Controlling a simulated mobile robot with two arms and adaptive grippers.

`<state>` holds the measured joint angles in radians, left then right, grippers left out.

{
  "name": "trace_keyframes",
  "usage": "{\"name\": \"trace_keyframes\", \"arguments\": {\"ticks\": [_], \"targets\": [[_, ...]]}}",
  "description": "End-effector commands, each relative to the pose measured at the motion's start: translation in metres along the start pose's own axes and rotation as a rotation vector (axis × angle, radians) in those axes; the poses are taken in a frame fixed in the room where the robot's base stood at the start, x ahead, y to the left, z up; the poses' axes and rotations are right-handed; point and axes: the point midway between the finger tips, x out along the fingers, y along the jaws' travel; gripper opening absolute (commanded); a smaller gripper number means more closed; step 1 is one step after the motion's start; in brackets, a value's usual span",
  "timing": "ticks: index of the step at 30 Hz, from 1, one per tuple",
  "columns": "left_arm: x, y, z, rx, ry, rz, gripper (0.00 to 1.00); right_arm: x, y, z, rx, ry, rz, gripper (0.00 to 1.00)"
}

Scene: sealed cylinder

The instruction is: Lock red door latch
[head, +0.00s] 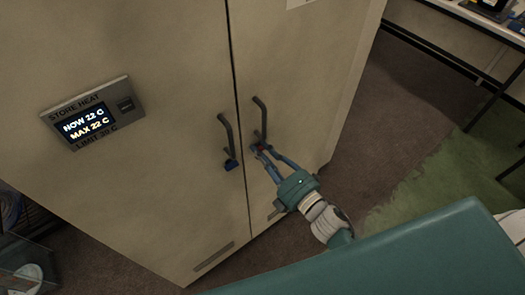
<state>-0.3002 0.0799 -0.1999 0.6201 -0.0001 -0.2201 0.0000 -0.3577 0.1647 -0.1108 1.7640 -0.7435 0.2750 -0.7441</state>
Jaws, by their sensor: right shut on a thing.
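My right gripper (263,153) reaches up from the lower right to the right door of a beige cabinet. It is shut at the foot of that door's dark handle (261,118). My left gripper is out of view.
A panel (93,114) on the left door reads "STORE HEAT", "NOW 22 C", "MAX 22 C". Brown carpet and a green mat (440,185) lie to the right. A table (470,22) with items stands at the upper right. Dark equipment stands at the lower left.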

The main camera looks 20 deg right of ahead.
Motion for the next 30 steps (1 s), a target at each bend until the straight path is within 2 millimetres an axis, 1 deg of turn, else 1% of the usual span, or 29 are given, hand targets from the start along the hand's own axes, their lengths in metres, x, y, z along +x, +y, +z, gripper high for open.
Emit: {"name": "trace_keyframes", "arguments": {"ticks": [8,9,11,19,23,26,30], "targets": [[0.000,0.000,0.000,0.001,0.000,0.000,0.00,-0.001,-0.002,0.000,-0.004,0.000,-0.004,0.00],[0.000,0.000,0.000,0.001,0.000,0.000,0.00,-0.001,-0.002,0.000,-0.003,0.000,-0.004,0.24],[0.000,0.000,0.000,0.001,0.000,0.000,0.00,-0.001,-0.002,0.000,-0.003,0.000,-0.003,0.35],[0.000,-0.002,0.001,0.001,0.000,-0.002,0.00,0.000,-0.001,0.000,-0.002,0.000,-0.001,0.35],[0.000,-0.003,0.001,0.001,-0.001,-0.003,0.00,-0.007,-0.001,0.000,-0.001,-0.001,-0.002,0.35],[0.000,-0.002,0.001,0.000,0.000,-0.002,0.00,-0.022,-0.002,0.000,0.000,0.000,-0.004,0.35],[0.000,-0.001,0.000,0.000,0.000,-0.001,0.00,-0.052,-0.002,0.000,-0.001,-0.001,-0.006,0.35]]}}
